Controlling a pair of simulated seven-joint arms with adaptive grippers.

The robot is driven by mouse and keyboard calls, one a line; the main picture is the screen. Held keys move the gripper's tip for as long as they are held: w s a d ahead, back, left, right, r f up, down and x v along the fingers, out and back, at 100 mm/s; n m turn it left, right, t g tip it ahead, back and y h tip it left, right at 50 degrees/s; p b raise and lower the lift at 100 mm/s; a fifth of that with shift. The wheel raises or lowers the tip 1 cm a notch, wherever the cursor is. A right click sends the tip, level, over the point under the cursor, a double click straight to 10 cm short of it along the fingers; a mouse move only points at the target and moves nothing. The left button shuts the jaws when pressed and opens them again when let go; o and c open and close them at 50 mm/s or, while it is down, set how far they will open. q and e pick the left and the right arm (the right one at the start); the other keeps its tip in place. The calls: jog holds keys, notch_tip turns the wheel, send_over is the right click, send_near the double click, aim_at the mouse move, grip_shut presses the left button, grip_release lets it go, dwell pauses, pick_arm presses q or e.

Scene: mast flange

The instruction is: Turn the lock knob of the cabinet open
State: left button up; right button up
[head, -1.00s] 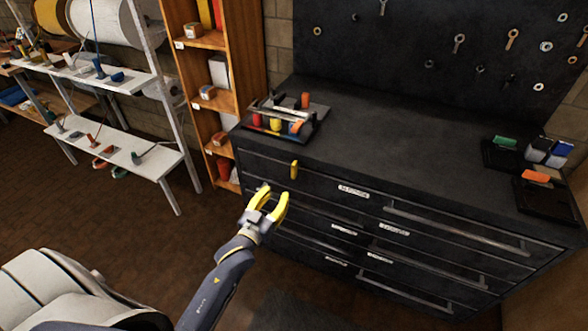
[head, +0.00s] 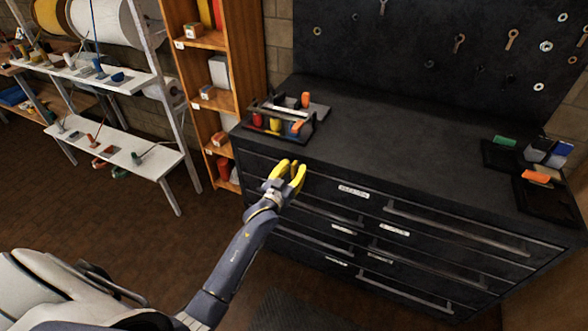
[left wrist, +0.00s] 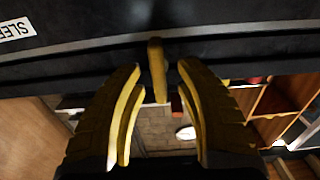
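The black cabinet (head: 400,160) stands against the wall, with several labelled drawers. Its yellow lock knob (left wrist: 157,70) shows in the left wrist view as an upright bar on the cabinet front, between my open fingertips. In the head view I cannot tell the knob apart from the yellow fingers in front of it. My left gripper (head: 290,167) is at the cabinet's upper left front; it also shows in the left wrist view (left wrist: 159,68). Its fingers are apart, one on each side of the knob, with gaps on both sides. My right gripper is not in view.
A tray of coloured items (head: 283,120) sits on the cabinet top at the left. Dark trays with small items (head: 540,180) are at the right. Long drawer handles (head: 460,228) stick out from the front. A wooden shelf (head: 205,80) stands left of the cabinet.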

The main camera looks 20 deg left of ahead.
pick_arm(q)
jog(key=shift+w, duration=0.15)
grip_shut()
